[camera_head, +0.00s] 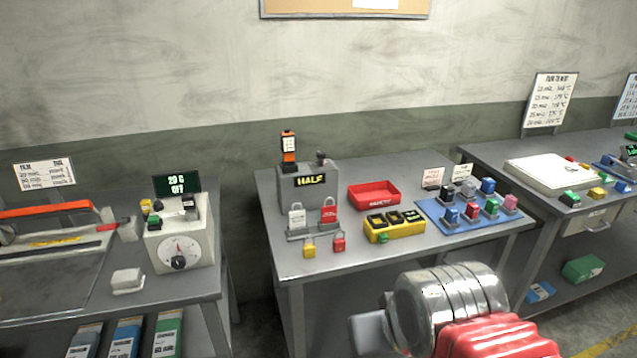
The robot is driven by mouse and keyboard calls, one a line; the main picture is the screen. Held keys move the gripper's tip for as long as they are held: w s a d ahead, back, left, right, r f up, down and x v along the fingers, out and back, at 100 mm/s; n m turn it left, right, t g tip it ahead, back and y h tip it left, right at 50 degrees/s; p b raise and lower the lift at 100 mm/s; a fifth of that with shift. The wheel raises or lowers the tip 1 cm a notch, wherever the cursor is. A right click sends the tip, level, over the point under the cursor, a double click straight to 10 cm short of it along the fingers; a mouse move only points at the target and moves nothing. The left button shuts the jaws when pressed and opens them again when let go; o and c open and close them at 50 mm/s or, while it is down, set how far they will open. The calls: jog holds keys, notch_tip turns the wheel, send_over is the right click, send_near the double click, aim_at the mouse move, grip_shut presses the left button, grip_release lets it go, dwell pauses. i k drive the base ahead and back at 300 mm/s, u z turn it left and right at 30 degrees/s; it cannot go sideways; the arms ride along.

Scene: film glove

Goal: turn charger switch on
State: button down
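No part is clearly labelled as a charger. A yellow block (394,228) with black slots, which may be the charger, sits on the middle table, with a small green piece (383,238) at its front edge. Behind it to the left is a grey box (290,190) with a "HALF" display (310,180), an orange handheld device and a small dark knob or lever (321,158) on top. I cannot tell which part is the charger switch or how it is set. My arm shows at the bottom right, in front of the table; my gripper's fingers are not visible.
A red tray (374,196) and a blue board (470,213) with several coloured blocks share the middle table (350,262). Red and yellow padlocks are at its left front. The left bench holds a white dial box (182,235) reading "OFF". A right bench holds a white slab (553,170).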

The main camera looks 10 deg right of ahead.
aim_at(320, 155)
jog(key=u, duration=0.05)
jog(key=i, duration=1)
jog(key=z, duration=0.05)
